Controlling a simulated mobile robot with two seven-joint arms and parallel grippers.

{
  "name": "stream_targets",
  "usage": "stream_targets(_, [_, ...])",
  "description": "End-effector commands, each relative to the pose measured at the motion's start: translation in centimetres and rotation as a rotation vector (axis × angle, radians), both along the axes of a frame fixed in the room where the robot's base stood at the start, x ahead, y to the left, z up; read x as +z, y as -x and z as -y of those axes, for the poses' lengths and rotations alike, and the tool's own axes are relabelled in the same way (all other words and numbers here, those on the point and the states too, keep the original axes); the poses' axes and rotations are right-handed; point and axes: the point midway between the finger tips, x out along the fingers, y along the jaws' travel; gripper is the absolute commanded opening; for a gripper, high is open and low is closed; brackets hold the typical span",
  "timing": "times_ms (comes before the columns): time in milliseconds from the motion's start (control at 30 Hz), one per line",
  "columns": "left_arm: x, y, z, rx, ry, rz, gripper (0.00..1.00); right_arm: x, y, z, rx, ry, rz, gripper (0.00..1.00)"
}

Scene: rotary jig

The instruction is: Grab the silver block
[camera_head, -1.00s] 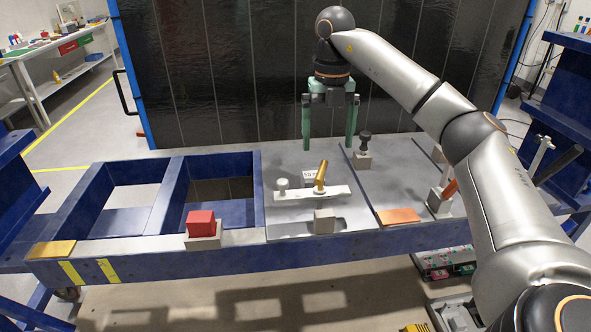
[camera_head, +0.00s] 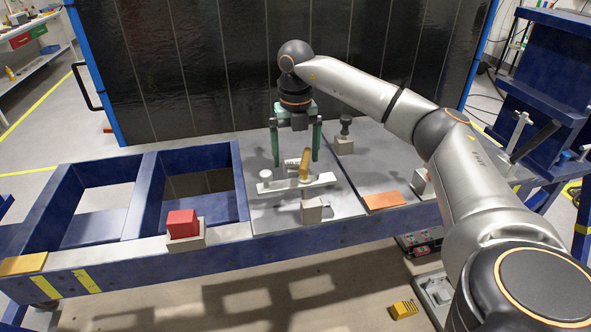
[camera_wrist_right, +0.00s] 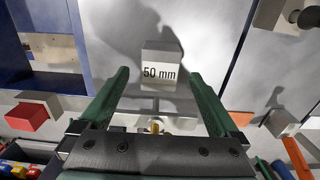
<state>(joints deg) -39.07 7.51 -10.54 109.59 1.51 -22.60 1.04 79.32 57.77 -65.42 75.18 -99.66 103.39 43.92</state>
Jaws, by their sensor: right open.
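A silver block marked "50 mm" (camera_wrist_right: 162,65) lies on the grey plate, below and between the fingertips of my right gripper (camera_wrist_right: 160,74) in the wrist view. In the head view the block (camera_head: 291,165) is small and partly hidden behind a white bar with a gold handle. My right gripper (camera_head: 296,161) points straight down over it, open and empty, one green finger to each side. Whether the fingertips have reached the block's height is hard to tell. My left gripper is out of view.
The white bar (camera_head: 270,187) with its gold handle (camera_head: 305,165) stands just in front. A plain grey block (camera_head: 312,211) sits at the front edge. A dark-knobbed block (camera_head: 344,145) stands behind right. A red block (camera_head: 182,223) and an orange plate (camera_head: 384,201) lie farther off.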

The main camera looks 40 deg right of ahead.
Motion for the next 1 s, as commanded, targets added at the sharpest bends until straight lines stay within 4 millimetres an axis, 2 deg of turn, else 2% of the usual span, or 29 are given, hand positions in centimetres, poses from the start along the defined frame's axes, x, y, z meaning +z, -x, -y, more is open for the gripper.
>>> stream_targets(100, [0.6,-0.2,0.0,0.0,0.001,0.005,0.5,-1.8,0.0,0.0,0.0,0.001,-0.004,0.97])
stream_targets(200, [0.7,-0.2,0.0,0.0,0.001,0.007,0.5,-2.8,0.0,0.0,0.0,0.001,-0.002,0.97])
stream_targets(467, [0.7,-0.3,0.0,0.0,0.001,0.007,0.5,-3.1,0.0,0.0,0.0,0.001,0.0,0.97])
stream_targets(1000, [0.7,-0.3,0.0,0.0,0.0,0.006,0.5,-3.1,0.0,0.0,0.0,0.001,0.0,0.38])
